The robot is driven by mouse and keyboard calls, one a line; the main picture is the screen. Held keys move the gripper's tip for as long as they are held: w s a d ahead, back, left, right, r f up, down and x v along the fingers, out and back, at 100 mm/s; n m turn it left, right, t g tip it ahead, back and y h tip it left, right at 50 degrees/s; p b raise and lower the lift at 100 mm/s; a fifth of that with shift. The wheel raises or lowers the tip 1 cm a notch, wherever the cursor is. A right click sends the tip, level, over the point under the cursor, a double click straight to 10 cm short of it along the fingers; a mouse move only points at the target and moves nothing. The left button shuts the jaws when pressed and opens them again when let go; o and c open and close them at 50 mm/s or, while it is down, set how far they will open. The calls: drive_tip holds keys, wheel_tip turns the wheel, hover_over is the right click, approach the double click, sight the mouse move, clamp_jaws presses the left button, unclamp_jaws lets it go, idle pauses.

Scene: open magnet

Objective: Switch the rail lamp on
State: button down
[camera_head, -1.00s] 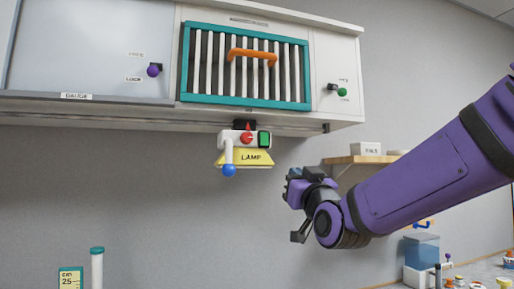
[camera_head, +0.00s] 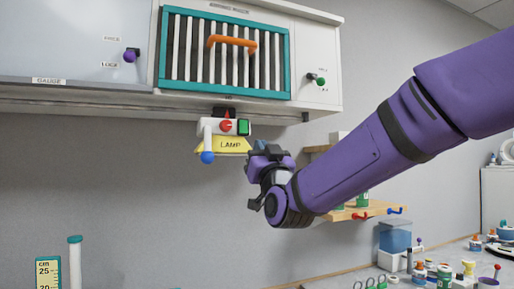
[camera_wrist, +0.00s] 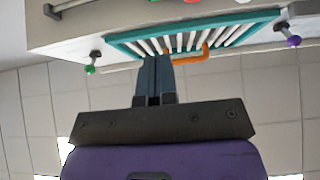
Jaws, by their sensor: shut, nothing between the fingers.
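The rail lamp (camera_head: 224,146) hangs on the rail under the wall cabinet in the head view. It has a yellow shade marked LAMP, a red knob (camera_head: 226,126), a green block (camera_head: 243,127) and a white lever with a blue ball end (camera_head: 207,157). My gripper (camera_head: 258,160) is just right of the lamp and slightly below its green block. Whether it touches the lamp cannot be told. In the wrist view my gripper's fingers (camera_wrist: 154,80) are together with nothing between them. The lamp does not show clearly in the wrist view.
The cabinet holds a teal-framed grille (camera_head: 225,52) with an orange handle (camera_head: 232,43), a purple knob (camera_head: 131,55) and a green knob (camera_head: 316,79). A wooden shelf (camera_head: 350,213) and a blue container (camera_head: 395,238) are at right. The wall below the lamp is clear.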

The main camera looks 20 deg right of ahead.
sight(244, 131)
drive_tip(key=shift+w+r, duration=0.75)
drive_tip(key=shift+w, duration=1)
drive_tip(key=shift+w+r, duration=0.8)
drive_tip(key=shift+w, duration=0.95)
drive_tip(key=shift+w+r, duration=0.75)
drive_tip(key=shift+w, duration=1)
drive_tip(key=shift+w+f, duration=0.1)
drive_tip(key=shift+w, duration=0.2)
